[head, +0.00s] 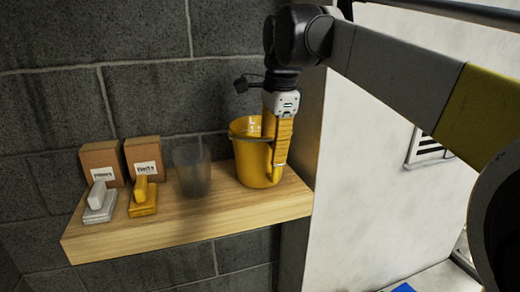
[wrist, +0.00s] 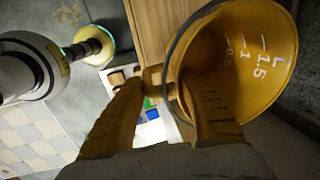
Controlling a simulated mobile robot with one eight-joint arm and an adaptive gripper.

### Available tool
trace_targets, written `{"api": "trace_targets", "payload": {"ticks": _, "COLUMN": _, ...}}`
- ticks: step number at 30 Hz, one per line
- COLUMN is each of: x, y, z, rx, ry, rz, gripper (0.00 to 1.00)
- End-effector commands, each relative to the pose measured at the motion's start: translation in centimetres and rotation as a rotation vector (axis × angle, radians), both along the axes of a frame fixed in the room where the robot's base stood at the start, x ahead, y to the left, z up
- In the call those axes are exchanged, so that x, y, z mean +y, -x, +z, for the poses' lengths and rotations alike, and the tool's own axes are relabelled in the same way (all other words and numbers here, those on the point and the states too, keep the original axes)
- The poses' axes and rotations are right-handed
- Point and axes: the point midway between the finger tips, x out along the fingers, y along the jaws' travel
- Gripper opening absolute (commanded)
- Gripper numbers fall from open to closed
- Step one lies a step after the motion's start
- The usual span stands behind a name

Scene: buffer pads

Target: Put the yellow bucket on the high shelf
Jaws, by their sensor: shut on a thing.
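The yellow bucket (head: 251,163) stands upright at the right end of the wooden shelf (head: 190,226). Its base looks level with the shelf top; I cannot tell whether it touches or hovers just above. My gripper (head: 280,155) points down from above and is shut on the bucket's right wall, one finger outside and one inside the rim. In the wrist view, the bucket (wrist: 258,70) fills the right side, with volume marks on its inner wall, and the gripper fingers (wrist: 172,95) straddle its wall. The shelf's wood (wrist: 160,30) shows beside it.
A translucent grey cup (head: 192,170) stands just left of the bucket. Two labelled cardboard boxes (head: 101,163) (head: 143,158), a white block-like item (head: 99,204) and a yellow one (head: 143,199) occupy the left. The brick wall (head: 150,95) is behind; the front strip is bare.

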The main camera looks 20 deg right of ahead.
Motion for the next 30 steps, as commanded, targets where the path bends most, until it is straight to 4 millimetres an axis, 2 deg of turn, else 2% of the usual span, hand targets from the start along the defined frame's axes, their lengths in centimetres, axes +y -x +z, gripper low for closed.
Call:
{"api": "trace_targets", "payload": {"ticks": 10, "x": 0.0, "y": 0.0, "z": -0.4, "rx": 0.000, "ry": 0.000, "rz": 0.000, "gripper": 0.01}}
{"api": "trace_targets", "payload": {"ticks": 11, "x": 0.0, "y": 0.0, "z": -0.3, "rx": 0.000, "ry": 0.000, "rz": 0.000, "gripper": 0.51}}
{"api": "trace_targets", "payload": {"ticks": 12, "x": 0.0, "y": 0.0, "z": -0.3, "rx": 0.000, "ry": 0.000, "rz": 0.000, "gripper": 0.61}}
{"api": "trace_targets", "payload": {"ticks": 23, "x": 0.0, "y": 0.0, "z": 0.2, "rx": 0.000, "ry": 0.000, "rz": 0.000, "gripper": 0.61}}
{"api": "trace_targets", "payload": {"ticks": 26, "x": 0.0, "y": 0.2, "z": 1.2, "rx": 0.000, "ry": 0.000, "rz": 0.000, "gripper": 0.61}}
{"api": "trace_targets", "payload": {"ticks": 30, "x": -0.1, "y": 0.7, "z": 4.1, "rx": 0.000, "ry": 0.000, "rz": 0.000, "gripper": 0.61}}
